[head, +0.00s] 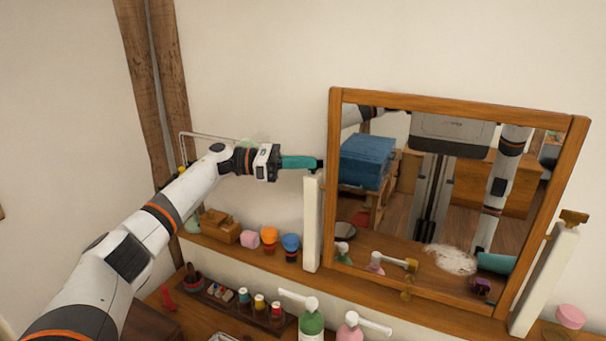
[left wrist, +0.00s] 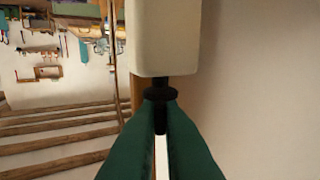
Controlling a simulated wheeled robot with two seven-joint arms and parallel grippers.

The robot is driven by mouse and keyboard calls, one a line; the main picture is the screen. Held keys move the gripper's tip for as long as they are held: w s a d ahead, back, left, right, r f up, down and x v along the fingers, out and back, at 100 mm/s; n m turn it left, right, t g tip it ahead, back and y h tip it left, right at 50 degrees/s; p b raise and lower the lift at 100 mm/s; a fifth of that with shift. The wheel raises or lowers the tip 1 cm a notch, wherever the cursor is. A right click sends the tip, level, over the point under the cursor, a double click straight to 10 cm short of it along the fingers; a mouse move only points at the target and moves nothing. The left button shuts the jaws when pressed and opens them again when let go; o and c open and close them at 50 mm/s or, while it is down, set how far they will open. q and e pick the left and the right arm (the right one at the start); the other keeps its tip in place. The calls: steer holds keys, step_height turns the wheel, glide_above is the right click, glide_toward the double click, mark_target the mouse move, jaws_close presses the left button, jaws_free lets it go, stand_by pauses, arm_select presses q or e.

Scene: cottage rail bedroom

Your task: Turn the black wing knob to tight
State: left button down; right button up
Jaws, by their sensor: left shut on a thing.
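The black wing knob (left wrist: 159,94) sits at the end of a short dark shaft on the white mirror post (left wrist: 165,40) in the left wrist view. My left gripper (left wrist: 160,128) has its green fingers closed on the knob from both sides. In the head view the left gripper (head: 318,163) reaches in from the left to the top of the left white post (head: 312,220). The knob is mostly hidden by the fingertips there. The wood-framed mirror (head: 334,150) stands between two white posts. My right gripper does not show directly.
A green pump bottle (head: 311,322) and pink pump bottle (head: 350,328) stand in front.

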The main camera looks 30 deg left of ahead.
arm_select(q)
steer(key=shift+a+r, duration=0.1)
steer(key=shift+r, duration=0.15)
steer(key=c, duration=1.9)
jaws_free()
steer(key=shift+f, duration=0.1)
step_height(320, 180, up, 10)
steer(key=shift+r+b, duration=0.1)
steer(key=shift+b, duration=1.15)
